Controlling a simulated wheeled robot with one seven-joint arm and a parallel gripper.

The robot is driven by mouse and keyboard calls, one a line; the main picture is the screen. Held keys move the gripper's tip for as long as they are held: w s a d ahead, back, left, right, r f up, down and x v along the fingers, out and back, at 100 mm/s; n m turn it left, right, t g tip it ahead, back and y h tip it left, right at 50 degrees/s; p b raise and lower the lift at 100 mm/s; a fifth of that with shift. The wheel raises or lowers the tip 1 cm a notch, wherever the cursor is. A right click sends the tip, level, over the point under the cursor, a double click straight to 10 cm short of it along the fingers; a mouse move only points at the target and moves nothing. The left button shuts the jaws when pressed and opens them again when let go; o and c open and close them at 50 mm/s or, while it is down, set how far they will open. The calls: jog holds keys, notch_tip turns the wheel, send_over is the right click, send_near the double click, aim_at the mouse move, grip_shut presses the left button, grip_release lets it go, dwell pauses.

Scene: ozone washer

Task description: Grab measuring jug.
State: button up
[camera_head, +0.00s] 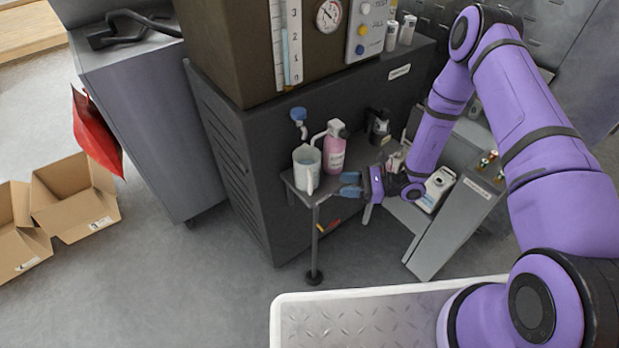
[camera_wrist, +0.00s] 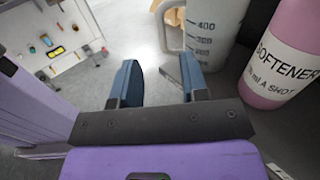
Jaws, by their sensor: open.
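The measuring jug (camera_head: 306,165) is a translucent grey-white jug with a handle and dark scale marks. It stands upright on a small dark side shelf (camera_head: 330,189), at the shelf's left end. In the wrist view the jug (camera_wrist: 218,30) is ahead of the fingers, with its handle (camera_wrist: 172,28) on its left side. My gripper (camera_head: 350,184) is to the right of the jug in the head view. In the wrist view my gripper (camera_wrist: 158,82) has its two blue fingers apart with nothing between them. The fingertips are short of the handle.
A pink softener bottle (camera_head: 334,148) stands right beside the jug; it also shows at right in the wrist view (camera_wrist: 282,50). A black bottle (camera_head: 380,128) is further right. A dark cabinet (camera_head: 232,150) stands behind. Cardboard boxes (camera_head: 75,198) lie on the floor at left.

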aim_at(311, 192)
jog(key=shift+m+t, duration=0.3)
jog(key=shift+m, duration=0.2)
jog(key=shift+w+a+f, duration=0.15)
jog(key=shift+a+f, duration=0.3)
jog(key=shift+a, duration=1.3)
jog(key=shift+w+a+f, duration=0.2)
jog(key=shift+a+f, duration=0.2)
jog(key=shift+a, duration=1.4)
jog(key=shift+w+a+f, duration=0.15)
jog(key=shift+a+f, duration=0.3)
jog(key=shift+a, duration=1.3)
grip_shut()
